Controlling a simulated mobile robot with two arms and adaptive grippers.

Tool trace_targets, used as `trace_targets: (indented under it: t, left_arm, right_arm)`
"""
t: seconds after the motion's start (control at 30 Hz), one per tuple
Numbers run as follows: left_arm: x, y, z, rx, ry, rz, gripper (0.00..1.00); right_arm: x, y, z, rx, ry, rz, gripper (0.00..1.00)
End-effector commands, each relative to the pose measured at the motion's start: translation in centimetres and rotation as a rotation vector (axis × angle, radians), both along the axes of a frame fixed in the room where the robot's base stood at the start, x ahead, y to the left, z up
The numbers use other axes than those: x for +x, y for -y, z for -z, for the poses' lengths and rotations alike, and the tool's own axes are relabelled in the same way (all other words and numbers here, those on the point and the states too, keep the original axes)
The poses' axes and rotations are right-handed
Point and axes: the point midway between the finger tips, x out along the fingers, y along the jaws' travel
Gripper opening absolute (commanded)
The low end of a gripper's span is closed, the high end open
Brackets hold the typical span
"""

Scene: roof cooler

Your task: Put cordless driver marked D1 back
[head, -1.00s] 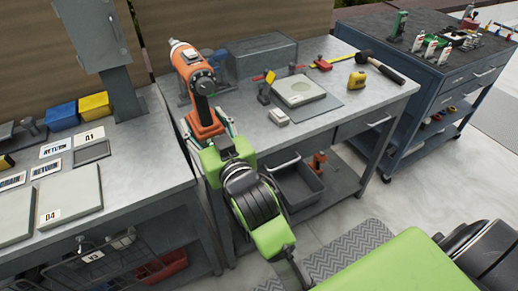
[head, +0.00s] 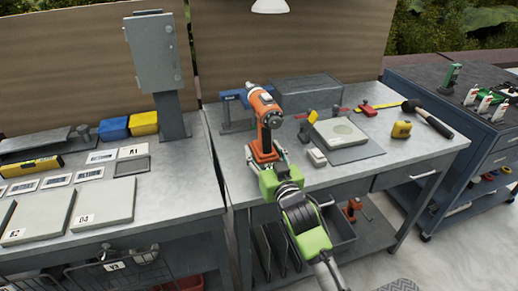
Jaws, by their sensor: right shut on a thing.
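The orange and black cordless driver (head: 264,112) is held upright, its nose pointing up and left. Its marking cannot be read. My right gripper (head: 264,160) is shut on the driver's orange base, above the left part of the middle bench (head: 228,182). A grey stand with a blue top (head: 231,97) is on that bench just behind and left of the driver, which partly hides it. Whether the driver touches the bench cannot be told. My left gripper is not in view.
A grey box (head: 307,92) stands at the back of the bench. The left bench holds labelled plates (head: 105,204).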

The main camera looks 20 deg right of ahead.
Motion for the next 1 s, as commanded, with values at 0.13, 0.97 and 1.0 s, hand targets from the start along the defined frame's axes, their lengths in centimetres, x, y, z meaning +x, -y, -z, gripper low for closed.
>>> trace_targets:
  t: [0.13, 0.97, 1.0]
  left_arm:
    - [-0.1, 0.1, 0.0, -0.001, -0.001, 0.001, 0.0]
    - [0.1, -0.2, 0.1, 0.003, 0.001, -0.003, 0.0]
    - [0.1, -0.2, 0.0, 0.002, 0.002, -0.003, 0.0]
  right_arm:
    - [0.7, 0.4, 0.1, 0.001, 0.017, -0.002, 0.0]
    - [1.1, 0.7, 4.9, 0.0, 0.001, 0.0, 0.56]
    - [1.1, 0.7, 4.8, 0.0, 0.001, 0.0, 0.66]
